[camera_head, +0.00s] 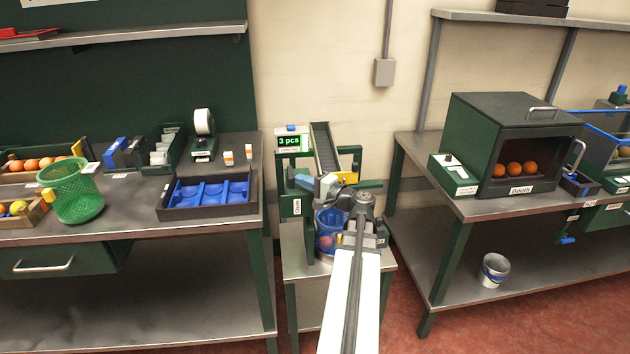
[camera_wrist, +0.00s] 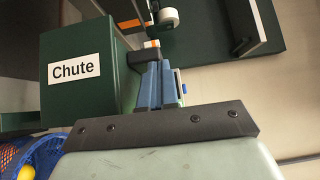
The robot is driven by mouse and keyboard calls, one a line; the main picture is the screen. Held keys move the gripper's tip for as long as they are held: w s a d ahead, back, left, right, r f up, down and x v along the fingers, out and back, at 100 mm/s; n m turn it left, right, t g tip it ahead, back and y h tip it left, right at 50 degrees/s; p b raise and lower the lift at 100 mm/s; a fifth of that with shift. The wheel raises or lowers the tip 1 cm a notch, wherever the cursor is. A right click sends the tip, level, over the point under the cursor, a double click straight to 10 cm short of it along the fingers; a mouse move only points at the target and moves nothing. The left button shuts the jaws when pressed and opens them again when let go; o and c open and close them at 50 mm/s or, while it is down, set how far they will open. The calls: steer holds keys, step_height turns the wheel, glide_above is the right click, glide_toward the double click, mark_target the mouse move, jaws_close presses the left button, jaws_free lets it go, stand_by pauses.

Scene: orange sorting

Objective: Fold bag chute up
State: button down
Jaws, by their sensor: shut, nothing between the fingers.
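A green block labelled "Chute" (camera_head: 297,207) is on the left side of the middle station; it also shows close up in the wrist view (camera_wrist: 118,85). A blue mesh bag (camera_head: 327,222) hangs below my gripper with fruit in it; its edge shows at lower left in the wrist view (camera_wrist: 40,150). My gripper (camera_head: 303,182) reaches left across the station, above the bag. Its fingers (camera_wrist: 159,68) are shut and empty, just right of the green block in the wrist view; contact cannot be told. My wrist hides much of the chute outlet.
A sloping ramp (camera_head: 324,148) with a yellow end piece (camera_head: 349,177) stands behind my gripper. A "3 pcs" display (camera_head: 290,141) is at its left. Benches with a blue tray (camera_head: 208,206) and a dark box (camera_head: 520,115) flank the station, with gaps between.

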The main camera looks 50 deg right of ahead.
mark_target(295, 192)
steer(key=shift+w+a+f+n+g, duration=0.25)
steer(key=shift+w+a+n+g, duration=0.25)
steer(key=shift+w+a, duration=0.45)
steer(key=shift+w+a+f, duration=0.2)
steer(key=shift+w+a, duration=0.15)
steer(key=shift+a, duration=0.05)
steer(key=shift+s+d, duration=0.25)
steer(key=shift+d, duration=0.05)
steer(key=s+d, duration=0.2)
steer(key=s, duration=0.1)
steer(key=shift+d+r, duration=0.3)
steer(key=shift+r, duration=0.1)
steer(key=s+r, duration=0.1)
steer(key=s, duration=0.8)
steer(key=shift+s+a, duration=0.15)
steer(key=shift+s, duration=0.05)
steer(key=shift+r, duration=0.1)
